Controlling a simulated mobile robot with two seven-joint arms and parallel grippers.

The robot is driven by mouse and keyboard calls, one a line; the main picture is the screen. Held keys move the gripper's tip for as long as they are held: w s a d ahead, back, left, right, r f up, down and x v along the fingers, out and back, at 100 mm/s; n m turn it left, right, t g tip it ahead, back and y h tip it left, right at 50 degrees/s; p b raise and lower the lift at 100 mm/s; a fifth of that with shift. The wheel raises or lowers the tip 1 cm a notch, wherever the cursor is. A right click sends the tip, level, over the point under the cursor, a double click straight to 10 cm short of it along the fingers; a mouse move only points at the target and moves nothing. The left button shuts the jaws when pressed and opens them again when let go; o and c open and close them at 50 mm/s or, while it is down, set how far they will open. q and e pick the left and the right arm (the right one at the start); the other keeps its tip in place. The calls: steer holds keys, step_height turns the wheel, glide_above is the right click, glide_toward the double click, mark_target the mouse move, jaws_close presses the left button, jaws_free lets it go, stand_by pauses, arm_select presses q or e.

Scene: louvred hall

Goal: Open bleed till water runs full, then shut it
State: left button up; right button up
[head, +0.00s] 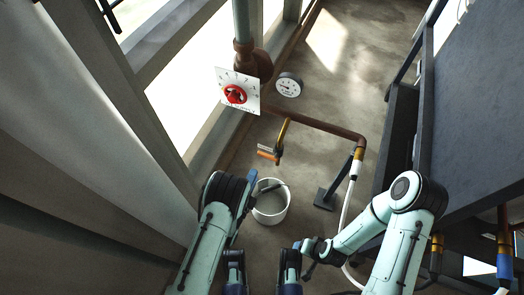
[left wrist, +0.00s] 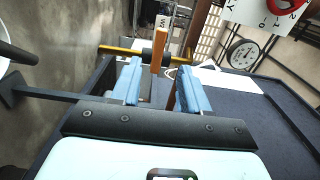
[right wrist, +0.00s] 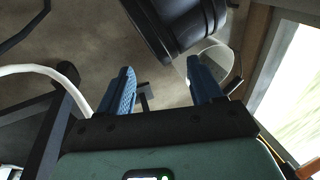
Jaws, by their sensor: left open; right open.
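The bleed is a yellow spout on the brown pipe with an orange lever (head: 268,155). A white bucket (head: 272,212) stands on the floor below it. No stream of water shows; I cannot tell what the bucket holds. My left gripper (head: 253,190) is open, close by the lever and beside the bucket. In the left wrist view the lever (left wrist: 160,50) lines up with the gap between the blue fingertips; whether it is between them or beyond is unclear. My right gripper (head: 300,248) is open and empty, low in front of the bucket.
A red handwheel (head: 235,94) on a white dial plate and a round gauge (head: 288,85) stand beyond the bleed. A pipe stand (head: 325,199) and white hose (head: 346,210) are right of the bucket. A dark cabinet (head: 475,120) bounds the right; window walls bound the left.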

mark_target(263, 156)
arm_select(q)
steer(key=b+x, duration=0.2)
steer(key=x, duration=0.5)
steer(key=shift+b, duration=0.35)
steer(key=shift+w+d, duration=0.15)
steer(key=shift+w, duration=0.25)
steer(key=shift+w+d+b, duration=0.15)
steer(key=shift+w+b, duration=0.2)
steer(key=shift+w, duration=0.1)
arm_select(e)
steer(key=shift+t+h, duration=0.3)
steer(key=shift+h, duration=0.1)
steer(key=f, duration=0.1)
steer(key=w+d+f, duration=0.1)
steer(key=f, duration=0.1)
steer(key=w+d+f, duration=0.1)
steer(key=shift+w+d+f, duration=0.1)
steer(key=shift+d+f, duration=0.1)
steer(key=shift+f, duration=0.05)
arm_select(q)
jaws_close()
